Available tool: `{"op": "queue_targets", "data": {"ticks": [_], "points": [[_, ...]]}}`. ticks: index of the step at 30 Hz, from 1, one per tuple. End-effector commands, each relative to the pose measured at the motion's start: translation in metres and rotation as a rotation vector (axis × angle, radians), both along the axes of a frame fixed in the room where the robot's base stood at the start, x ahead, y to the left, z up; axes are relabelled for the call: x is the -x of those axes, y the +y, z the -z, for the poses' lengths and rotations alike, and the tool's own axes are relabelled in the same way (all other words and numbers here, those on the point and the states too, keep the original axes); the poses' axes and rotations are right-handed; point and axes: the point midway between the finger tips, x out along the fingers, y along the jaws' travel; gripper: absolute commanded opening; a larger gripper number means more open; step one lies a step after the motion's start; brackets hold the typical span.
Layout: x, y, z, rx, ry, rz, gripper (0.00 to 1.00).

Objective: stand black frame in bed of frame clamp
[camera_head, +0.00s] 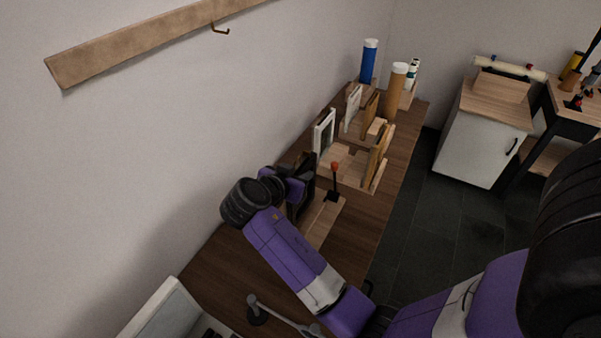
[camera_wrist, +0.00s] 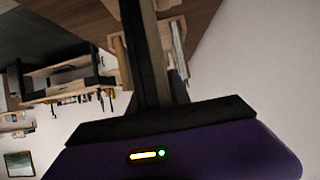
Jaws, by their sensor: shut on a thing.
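The black frame (camera_head: 308,173) stands roughly upright at the end of my arm, above the near part of the wooden bench. My gripper (camera_head: 293,186) is shut on it; my wrist hides part of the frame and the fingertips. In the wrist view my gripper (camera_wrist: 152,75) reaches up the middle, with a dark and tan upright strip between the fingers. The frame clamp has a pale wooden base (camera_head: 324,222) and a black lever with a red knob (camera_head: 335,167). The frame is beside the lever, on its left. I cannot tell whether the frame touches the clamp's bed.
Behind the clamp, wooden racks (camera_head: 350,170) hold a white frame (camera_head: 323,132) and brown frames (camera_head: 379,150). A blue bottle (camera_head: 368,62) and a tan bottle (camera_head: 395,92) stand farther back. The wall (camera_head: 150,150) runs close along the left.

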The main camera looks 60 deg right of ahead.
Motion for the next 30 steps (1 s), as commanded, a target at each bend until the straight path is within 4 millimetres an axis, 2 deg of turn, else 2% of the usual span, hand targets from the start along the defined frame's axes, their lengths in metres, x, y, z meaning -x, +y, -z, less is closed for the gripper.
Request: {"op": "queue_targets", "data": {"ticks": [21, 30], "points": [[0.0, 0.0, 0.033, 0.001, 0.0, -0.001, 0.0], [0.0, 0.0, 0.037, 0.001, -0.001, 0.0, 0.0]]}}
